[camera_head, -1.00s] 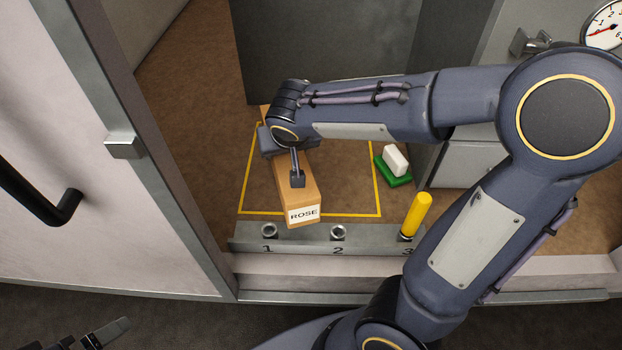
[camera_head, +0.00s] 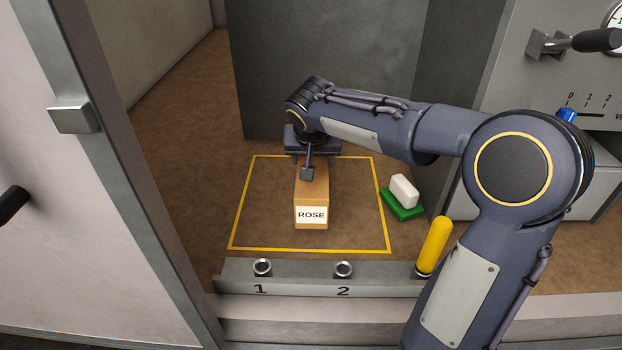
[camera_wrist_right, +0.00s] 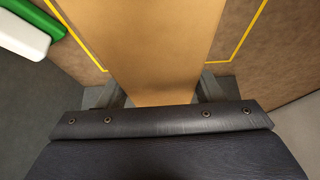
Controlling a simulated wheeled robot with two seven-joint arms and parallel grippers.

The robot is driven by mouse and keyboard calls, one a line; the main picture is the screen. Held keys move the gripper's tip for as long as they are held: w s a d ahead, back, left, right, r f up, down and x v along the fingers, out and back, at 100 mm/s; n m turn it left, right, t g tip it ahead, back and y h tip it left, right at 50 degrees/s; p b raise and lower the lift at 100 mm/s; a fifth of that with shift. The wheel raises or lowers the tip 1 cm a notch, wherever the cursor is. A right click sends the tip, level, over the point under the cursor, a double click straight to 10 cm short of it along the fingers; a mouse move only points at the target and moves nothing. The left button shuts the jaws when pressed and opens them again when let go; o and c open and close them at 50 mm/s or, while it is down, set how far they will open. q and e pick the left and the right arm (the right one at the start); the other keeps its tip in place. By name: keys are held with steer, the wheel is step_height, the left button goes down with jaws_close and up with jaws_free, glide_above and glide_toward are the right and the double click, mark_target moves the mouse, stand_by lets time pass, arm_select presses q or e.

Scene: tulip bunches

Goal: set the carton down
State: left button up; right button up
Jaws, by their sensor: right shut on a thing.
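The tan carton (camera_head: 311,197) has a white label reading "ROSE" on its near end. In the head view it appears inside the yellow outlined square (camera_head: 240,205) on the brown floor. My right gripper (camera_head: 307,172) is shut on the carton near its far end. In the right wrist view the carton (camera_wrist_right: 155,45) runs between the two fingers of the right gripper (camera_wrist_right: 160,92). I cannot tell whether the carton's underside touches the floor. My left gripper is out of view.
A metal rail (camera_head: 300,283) with numbered rings crosses the near edge; a yellow peg (camera_head: 434,245) stands at its right end. A white block on a green base (camera_head: 403,203) lies right of the square. A grey wall (camera_head: 330,60) stands behind. Floor inside the square beside the carton is clear.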

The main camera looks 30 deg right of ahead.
steer(key=x, duration=0.2)
steer(key=b+x, duration=0.1)
steer(key=x, duration=0.2)
steer(key=shift+w+d+f, duration=0.1)
steer(key=shift+w, duration=0.45)
steer(key=f, duration=0.1)
steer(key=f+b, duration=0.1)
steer(key=f, duration=0.1)
steer(key=shift+w+d+f, duration=0.15)
steer(key=shift+w+f, duration=0.15)
steer(key=shift+f, duration=0.1)
steer(key=o, duration=1.4)
steer(key=shift+f, duration=0.1)
